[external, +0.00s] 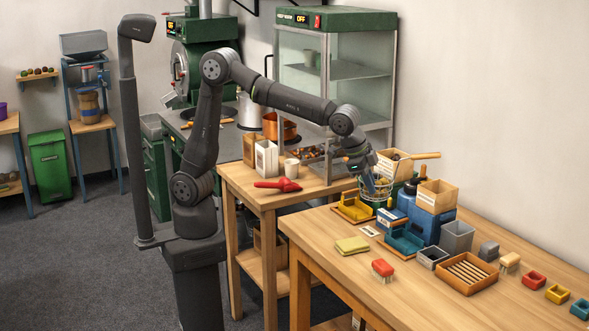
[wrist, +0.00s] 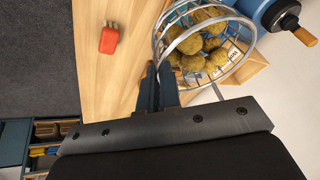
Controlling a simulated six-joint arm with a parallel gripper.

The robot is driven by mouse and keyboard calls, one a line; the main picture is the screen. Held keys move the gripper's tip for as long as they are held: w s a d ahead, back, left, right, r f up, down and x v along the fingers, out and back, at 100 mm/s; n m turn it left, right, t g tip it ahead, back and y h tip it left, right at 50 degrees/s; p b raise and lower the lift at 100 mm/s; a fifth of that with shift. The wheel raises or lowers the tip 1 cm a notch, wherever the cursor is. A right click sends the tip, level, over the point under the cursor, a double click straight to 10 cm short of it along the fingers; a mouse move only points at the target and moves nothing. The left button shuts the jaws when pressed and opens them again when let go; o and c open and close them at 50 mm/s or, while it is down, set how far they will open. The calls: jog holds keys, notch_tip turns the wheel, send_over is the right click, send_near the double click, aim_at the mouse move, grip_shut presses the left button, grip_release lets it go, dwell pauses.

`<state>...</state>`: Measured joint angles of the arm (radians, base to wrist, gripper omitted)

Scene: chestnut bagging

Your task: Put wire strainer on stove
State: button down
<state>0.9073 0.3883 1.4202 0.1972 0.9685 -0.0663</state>
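A round wire basket (external: 378,187), which looks like the wire strainer, stands at the far left end of the front table. In the wrist view the basket (wrist: 222,72) has a metal rim and holds several brownish round pieces. My gripper (external: 362,176) is low at its rim. In the wrist view my fingertips (wrist: 158,70) are close together at the rim; I cannot tell whether they hold it. The stove seems to be the dark counter (external: 203,131) at the back, with a copper pot (external: 280,127) near its right end.
A wooden-handled utensil (external: 428,155) lies behind the basket. A yellow tray (external: 353,208), blue container (external: 424,225) and wooden box (external: 436,196) crowd it. A red brush (external: 382,268) and yellow sponge (external: 352,245) lie in front. The glass cabinet (external: 335,80) stands behind my arm.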

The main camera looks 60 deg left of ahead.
jog(key=w+a+r+n+y, duration=0.1)
jog(key=w+a+n, duration=0.1)
jog(key=a, duration=0.6)
jog(key=shift+a+r+n+t, duration=0.15)
jog(key=shift+r+n+t, duration=0.1)
jog(key=shift+n+t, duration=0.2)
jog(key=s+a+f+n+y, duration=0.1)
jog(key=s+a+f+n, duration=0.15)
jog(key=a, duration=1.05)
jog(key=s+a+f+n+y, duration=0.1)
jog(key=s+a+f+n, duration=0.2)
jog(key=a, duration=0.9)
jog(key=s+a+f+n+y, duration=0.2)
jog(key=a+f+n, duration=0.15)
jog(key=a, duration=0.95)
jog(key=shift+g, duration=0.25)
jog(key=shift+w+a+f, duration=0.4)
jog(key=shift+a+f, duration=1.45)
jog(key=shift+a, duration=0.1)
jog(key=shift+w+a+f, duration=0.4)
jog(key=shift+a+f, duration=1.45)
jog(key=shift+a, duration=0.15)
jog(key=shift+w+a+f, duration=0.4)
jog(key=shift+a+f, duration=1.45)
jog(key=shift+a, duration=0.1)
jog(key=shift+f, duration=0.1)
